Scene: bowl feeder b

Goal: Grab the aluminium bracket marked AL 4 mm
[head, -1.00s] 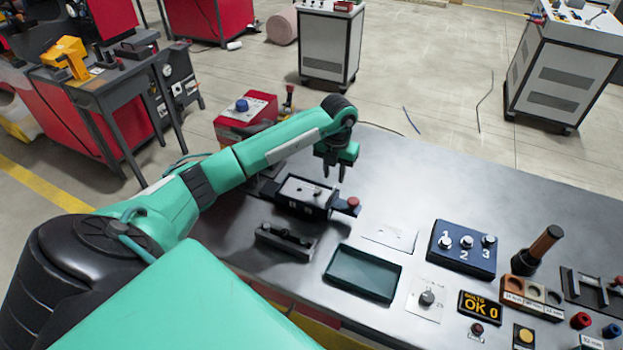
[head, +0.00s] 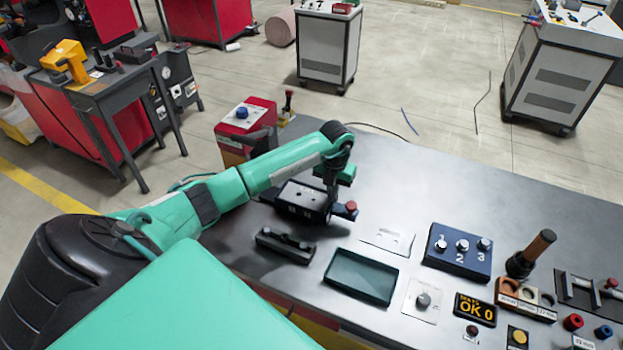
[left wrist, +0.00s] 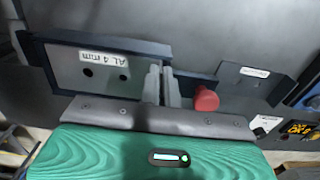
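The aluminium bracket (left wrist: 95,72) shows in the left wrist view as a grey plate with two dark holes and a white label reading AL 4 mm. It sits in a dark fixture (left wrist: 40,50). In the head view the bracket (head: 300,193) lies in the dark fixture block near the table's far left edge. My left gripper (left wrist: 162,82) is down at the bracket's right end, with its fingers close together. Whether they touch or hold the bracket is not clear. In the head view the left gripper (head: 331,198) partly covers the fixture's right end. My right gripper is out of view.
A red knob (head: 351,206) sits just right of the gripper. A dark fixture (head: 285,245), a shallow tray (head: 360,277) and a blue numbered box (head: 458,250) stand nearer and to the right. The table's far right area is clear.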

